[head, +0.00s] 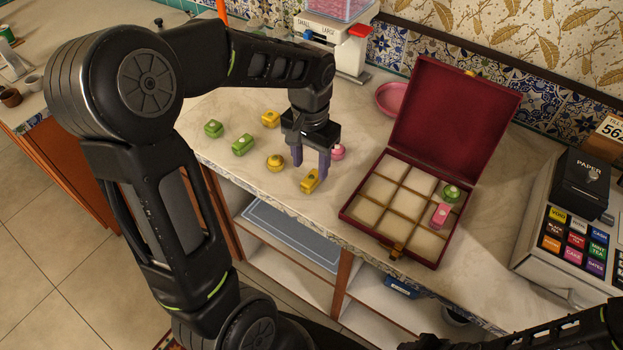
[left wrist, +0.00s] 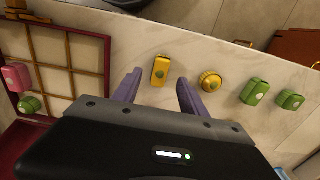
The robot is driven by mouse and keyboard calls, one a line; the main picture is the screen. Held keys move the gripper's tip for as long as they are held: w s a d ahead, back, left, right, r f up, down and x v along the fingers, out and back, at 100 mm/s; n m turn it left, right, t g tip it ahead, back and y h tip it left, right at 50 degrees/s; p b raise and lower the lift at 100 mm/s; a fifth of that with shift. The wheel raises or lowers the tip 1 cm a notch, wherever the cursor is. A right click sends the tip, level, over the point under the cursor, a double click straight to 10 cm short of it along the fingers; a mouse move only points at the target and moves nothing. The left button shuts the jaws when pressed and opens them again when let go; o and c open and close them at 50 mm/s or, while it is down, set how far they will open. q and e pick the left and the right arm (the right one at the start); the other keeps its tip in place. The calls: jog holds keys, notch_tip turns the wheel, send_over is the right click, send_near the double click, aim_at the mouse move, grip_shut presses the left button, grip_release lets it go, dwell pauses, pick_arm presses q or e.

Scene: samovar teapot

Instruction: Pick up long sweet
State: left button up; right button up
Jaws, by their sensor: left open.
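My left gripper (head: 311,160) points down over the counter, its two purple fingers open. A long green sweet (head: 242,144) lies to the left. A long pink sweet (head: 440,214) sits in a compartment of the open red box (head: 366,234). My right gripper is not in view.
Other sweets on the counter are a round yellow one (head: 275,163), a yellow one (head: 270,118), a green one (head: 213,128) and a pink one (head: 338,151) beside the gripper. A round green sweet (head: 451,193) is in the box.

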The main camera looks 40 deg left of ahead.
aim_at(311, 177)
pick_arm(q)
jog(key=shift+f, duration=0.2)
jog(key=f, duration=0.3)
jog(key=f+p, duration=0.1)
jog(key=f, duration=0.1)
jog(key=shift+w, duration=0.25)
jog(key=shift+c, duration=0.5)
grip_shut()
dwell(0.3)
